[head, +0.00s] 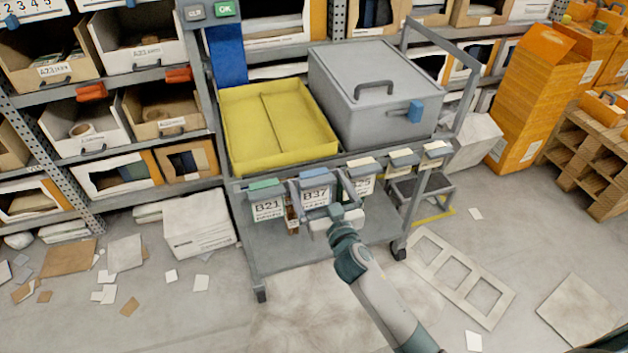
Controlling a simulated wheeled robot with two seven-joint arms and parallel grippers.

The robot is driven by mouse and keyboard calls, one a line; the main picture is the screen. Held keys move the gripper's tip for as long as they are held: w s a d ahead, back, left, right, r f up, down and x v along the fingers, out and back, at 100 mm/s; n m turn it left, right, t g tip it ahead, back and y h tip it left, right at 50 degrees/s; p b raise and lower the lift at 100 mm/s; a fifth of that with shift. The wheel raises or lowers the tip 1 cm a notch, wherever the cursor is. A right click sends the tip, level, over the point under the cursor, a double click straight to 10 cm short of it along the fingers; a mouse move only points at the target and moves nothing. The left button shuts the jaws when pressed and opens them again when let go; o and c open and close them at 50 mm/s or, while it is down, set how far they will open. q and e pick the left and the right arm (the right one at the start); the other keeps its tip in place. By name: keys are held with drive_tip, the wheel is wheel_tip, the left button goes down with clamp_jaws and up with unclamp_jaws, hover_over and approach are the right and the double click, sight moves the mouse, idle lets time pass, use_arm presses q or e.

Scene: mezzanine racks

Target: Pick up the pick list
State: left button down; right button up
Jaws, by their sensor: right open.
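No sheet in the head view can be clearly told as the pick list. Labelled white cards hang under coloured clips along the front edge of the grey cart (275,258). One card reads B21 (268,207), one reads B37 (315,196), and another to their right is partly hidden. My right gripper (338,212) is in front of this row, just right of the B37 card, open, with no held thing visible. It hides part of what is behind it, and whether it touches anything cannot be told. My left gripper is not in view.
The cart's top holds a yellow tray (312,146) and a grey lidded box (365,68). Racks with bins stand behind and left. Orange cartons (530,90) and pallets (572,150) are at right. Paper scraps and a pale slotted panel (455,275) lie on the floor.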

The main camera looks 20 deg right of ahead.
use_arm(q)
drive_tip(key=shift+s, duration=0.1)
use_arm(e)
drive_tip(key=shift+c, duration=0.7)
drive_tip(key=c, duration=1)
drive_tip(key=shift+r, duration=0.55)
wheel_tip(320, 180, up, 2)
drive_tip(key=shift+r+p, duration=0.2)
drive_tip(key=shift+p, duration=0.25)
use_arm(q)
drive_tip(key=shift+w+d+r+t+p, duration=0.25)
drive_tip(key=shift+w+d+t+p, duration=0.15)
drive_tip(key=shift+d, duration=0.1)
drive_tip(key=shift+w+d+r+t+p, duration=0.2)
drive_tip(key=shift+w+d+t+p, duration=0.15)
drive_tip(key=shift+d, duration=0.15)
use_arm(e)
wheel_tip(320, 180, up, 14)
drive_tip(key=shift+r, duration=0.25)
drive_tip(key=shift+s, duration=0.15)
